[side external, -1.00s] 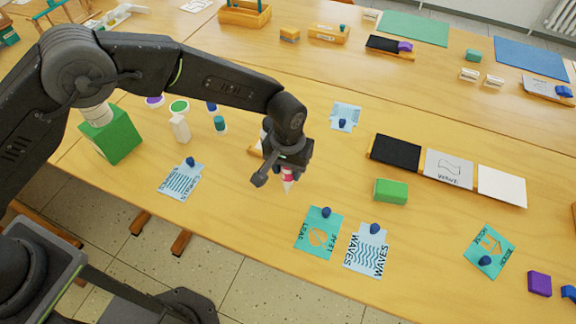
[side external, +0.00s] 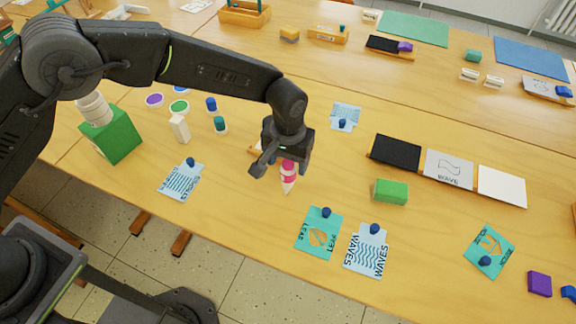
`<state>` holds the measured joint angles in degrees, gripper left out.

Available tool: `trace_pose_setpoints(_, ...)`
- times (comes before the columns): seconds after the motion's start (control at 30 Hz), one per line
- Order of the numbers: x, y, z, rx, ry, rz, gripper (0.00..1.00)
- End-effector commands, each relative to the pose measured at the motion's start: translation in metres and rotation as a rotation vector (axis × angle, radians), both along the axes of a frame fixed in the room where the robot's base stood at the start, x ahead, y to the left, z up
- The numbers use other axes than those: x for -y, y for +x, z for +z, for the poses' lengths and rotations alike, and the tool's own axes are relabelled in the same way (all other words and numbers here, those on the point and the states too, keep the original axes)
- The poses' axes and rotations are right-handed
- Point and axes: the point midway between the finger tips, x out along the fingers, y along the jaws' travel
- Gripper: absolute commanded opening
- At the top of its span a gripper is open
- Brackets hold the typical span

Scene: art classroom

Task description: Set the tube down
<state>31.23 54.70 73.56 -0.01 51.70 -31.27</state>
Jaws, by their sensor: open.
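The tube (side external: 288,178) is pink and white, with a narrow white end pointing down toward the viewer. It shows just below my gripper (side external: 279,162), near the middle of the table. My gripper is open, with its jaws over and beside the tube's upper part. The gripper hides the tube's top, and I cannot tell whether a finger touches it. The tube's lower end appears at the table surface.
A green block (side external: 390,191) and a black pad (side external: 396,152) lie to the right. Stencil cards with blue knobs, including a leaf card (side external: 318,233), lie in front. A green box (side external: 111,137) and small bottles stand left. Bare table surrounds the tube's front.

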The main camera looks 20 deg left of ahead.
Motion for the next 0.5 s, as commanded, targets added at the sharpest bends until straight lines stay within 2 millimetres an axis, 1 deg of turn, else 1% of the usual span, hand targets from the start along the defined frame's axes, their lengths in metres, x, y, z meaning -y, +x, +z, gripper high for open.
trace_pose_setpoints(0.03,0.000,0.001,0.013,0.004,-0.003,0.000,0.65)
trace_pose_setpoints(0.23,0.000,0.001,0.055,0.003,-0.002,0.000,0.65)
trace_pose_setpoints(0.4,0.000,0.000,0.080,0.002,-0.002,-0.001,0.65)
trace_pose_setpoints(0.5,0.000,0.000,0.087,0.000,-0.001,-0.001,0.65)
